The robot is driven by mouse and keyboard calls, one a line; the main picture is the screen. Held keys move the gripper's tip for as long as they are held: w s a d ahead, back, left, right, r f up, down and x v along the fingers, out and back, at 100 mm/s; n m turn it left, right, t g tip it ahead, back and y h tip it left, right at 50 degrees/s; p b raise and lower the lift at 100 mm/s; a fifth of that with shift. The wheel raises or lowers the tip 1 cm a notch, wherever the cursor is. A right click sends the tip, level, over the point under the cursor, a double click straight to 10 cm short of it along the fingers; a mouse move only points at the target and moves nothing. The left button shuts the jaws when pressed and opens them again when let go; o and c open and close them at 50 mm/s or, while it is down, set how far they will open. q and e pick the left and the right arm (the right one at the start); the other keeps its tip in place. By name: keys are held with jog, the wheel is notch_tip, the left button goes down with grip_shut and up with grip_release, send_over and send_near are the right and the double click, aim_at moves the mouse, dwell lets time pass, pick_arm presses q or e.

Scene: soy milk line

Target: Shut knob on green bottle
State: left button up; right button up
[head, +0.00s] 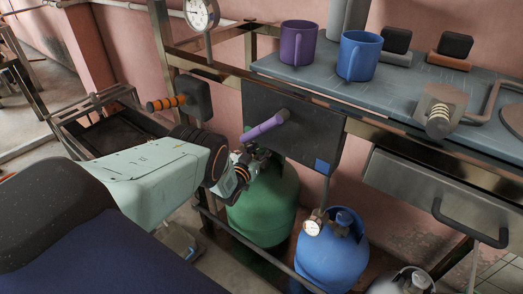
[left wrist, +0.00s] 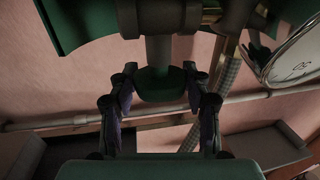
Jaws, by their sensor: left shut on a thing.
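The green bottle (head: 265,205) stands upright under the bench in the head view, behind my left arm. My left gripper (head: 246,164) is at its top, where the gripper and the dark panel's shadow hide most of the valve. In the left wrist view the dark green knob (left wrist: 160,85) sits at the end of a grey valve stem (left wrist: 158,50), between the two fingers of my left gripper (left wrist: 160,98). The fingers are shut on the knob from both sides. The turn position of the knob cannot be told. My right gripper is not in view.
A dark panel with a purple lever (head: 264,127) hangs just above the green bottle. A blue bottle (head: 333,250) with a gauge stands to its right. An orange-handled lever (head: 166,103) is at the left. Purple (head: 298,42) and blue (head: 360,55) mugs stand on the bench.

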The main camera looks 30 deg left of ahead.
pick_arm(q)
jog(key=m+h+b, duration=0.2)
jog(key=h, duration=0.1)
jog(key=m+h+b, duration=0.2)
jog(key=h+b, duration=0.1)
jog(key=shift+a+f+g+h, duration=0.1)
jog(key=shift+f+g+h, duration=0.1)
jog(key=shift+g+h, duration=0.2)
jog(key=shift+r+m+g+h+b, duration=0.15)
jog(key=shift+m+g+h+b, duration=0.35)
jog(key=shift+m+h+b, duration=0.7)
jog(key=o, duration=1.1)
jog(key=v, duration=1.2)
